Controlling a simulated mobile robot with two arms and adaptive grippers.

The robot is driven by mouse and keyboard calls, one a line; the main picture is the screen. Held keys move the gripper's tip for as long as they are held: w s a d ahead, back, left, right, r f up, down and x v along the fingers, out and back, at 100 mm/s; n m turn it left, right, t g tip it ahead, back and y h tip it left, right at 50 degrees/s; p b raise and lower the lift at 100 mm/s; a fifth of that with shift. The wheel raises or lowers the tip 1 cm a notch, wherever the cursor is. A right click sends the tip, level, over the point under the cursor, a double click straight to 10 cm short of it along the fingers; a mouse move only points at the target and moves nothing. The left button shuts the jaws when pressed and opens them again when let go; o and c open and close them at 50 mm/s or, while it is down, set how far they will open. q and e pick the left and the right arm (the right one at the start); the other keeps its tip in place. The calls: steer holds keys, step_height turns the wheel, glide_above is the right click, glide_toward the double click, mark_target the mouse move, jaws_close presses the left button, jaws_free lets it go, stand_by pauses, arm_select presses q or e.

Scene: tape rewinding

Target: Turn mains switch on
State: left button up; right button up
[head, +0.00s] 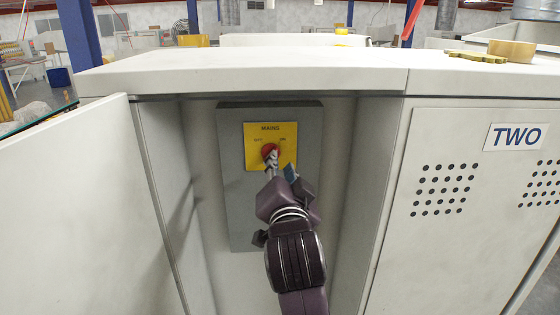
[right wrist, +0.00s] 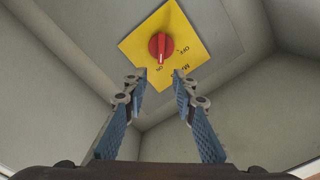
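The mains switch is a round red knob (head: 270,152) on a yellow plate (head: 288,130) marked MAINS. The plate is on a grey box (head: 236,200) inside an open cabinet bay. My right gripper (head: 271,166) is in front of the knob and hides its lower part in the head view. In the right wrist view the red knob (right wrist: 161,47) lies just beyond the open, empty fingers (right wrist: 161,80), apart from them. The lower end of its raised grip is beside the ON label there; OFF is to the right. My left gripper is not in view.
An open cabinet door (head: 75,205) stands at the left of the bay. A closed, perforated door with a TWO label (head: 516,137) is at the right. A yellow tape roll (head: 511,51) and a yellow-brown piece (head: 476,56) lie on the cabinet top (head: 250,72).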

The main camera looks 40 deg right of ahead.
stand_by(0.5)
steer(key=w+a+f+n+g+y, duration=0.1)
steer(key=w+a+f+n+y, duration=0.3)
steer(key=f, duration=0.8)
steer(key=w+a+f+n+g+y, duration=0.1)
steer(key=w+a+f+n, duration=0.4)
steer(key=f, duration=0.6)
steer(key=s+a+f+n+g+y, duration=0.2)
steer(key=s+f, duration=0.1)
steer(key=f, duration=1.2)
steer(key=s+a+f+n+g+y, duration=0.1)
steer(key=s+a+f+n+g, duration=0.15)
steer(key=f, duration=1.25)
steer(key=s+f+n+g+y, duration=0.1)
steer(key=s+f+n+g, duration=0.15)
steer(key=s+f, duration=1.6)
steer(key=s+f+g, duration=0.1)
steer(key=s+f, duration=0.3)
steer(key=s, duration=0.6)
steer(key=s+d+f+g, duration=0.1)
steer(key=s+f, duration=0.3)
steer(key=s, duration=0.6)
steer(key=s+d+f+g, duration=0.1)
steer(key=s+f+g, duration=0.2)
steer(key=s, duration=0.7)
steer(key=shift+f+n+y, duration=0.3)
steer(key=shift+f+n, duration=0.1)
steer(key=shift+f, duration=0.5)
